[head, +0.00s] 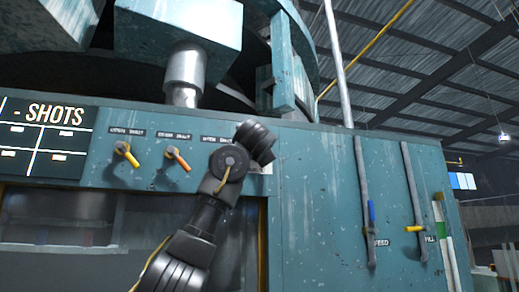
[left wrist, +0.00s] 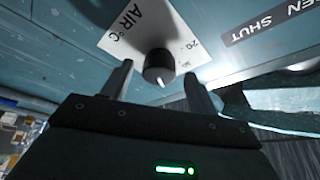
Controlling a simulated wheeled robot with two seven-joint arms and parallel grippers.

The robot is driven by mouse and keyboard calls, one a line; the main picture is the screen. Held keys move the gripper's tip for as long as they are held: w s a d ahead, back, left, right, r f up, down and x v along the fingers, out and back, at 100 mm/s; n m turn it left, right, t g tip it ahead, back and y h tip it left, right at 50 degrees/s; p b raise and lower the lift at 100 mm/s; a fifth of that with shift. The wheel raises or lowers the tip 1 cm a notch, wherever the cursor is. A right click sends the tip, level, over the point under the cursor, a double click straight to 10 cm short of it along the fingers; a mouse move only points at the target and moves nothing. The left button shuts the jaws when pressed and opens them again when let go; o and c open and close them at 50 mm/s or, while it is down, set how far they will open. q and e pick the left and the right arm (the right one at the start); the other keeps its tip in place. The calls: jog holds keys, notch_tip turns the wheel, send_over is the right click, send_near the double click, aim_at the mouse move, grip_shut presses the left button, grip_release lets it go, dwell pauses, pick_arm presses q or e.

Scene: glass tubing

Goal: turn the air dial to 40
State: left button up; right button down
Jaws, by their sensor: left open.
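The air dial (left wrist: 157,66) is a round black knob with a white pointer mark on its near rim. It sits on a white plate (left wrist: 124,42) lettered "AIR °C"; a "20" is legible, other marks are too small or covered. My left gripper (left wrist: 156,72) is open, with one finger on each side of the knob. I cannot tell whether the fingers touch it. In the head view my left wrist covers the dial, and only a sliver of the plate (head: 267,169) shows beside it. My right gripper is not in view.
A yellow-handled valve (head: 128,156) and an orange-handled valve (head: 178,160) are left of my wrist on the teal panel. To the right are a blue-handled feed lever (head: 371,213) and a yellow-handled fill lever (head: 415,229). A "SHOTS" board (head: 45,135) is at far left.

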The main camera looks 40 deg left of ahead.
pick_arm(q)
jog(key=b+v, duration=0.6)
jog(key=v, duration=0.4)
jog(key=shift+s+d, duration=0.25)
jog(key=shift+s, duration=0.05)
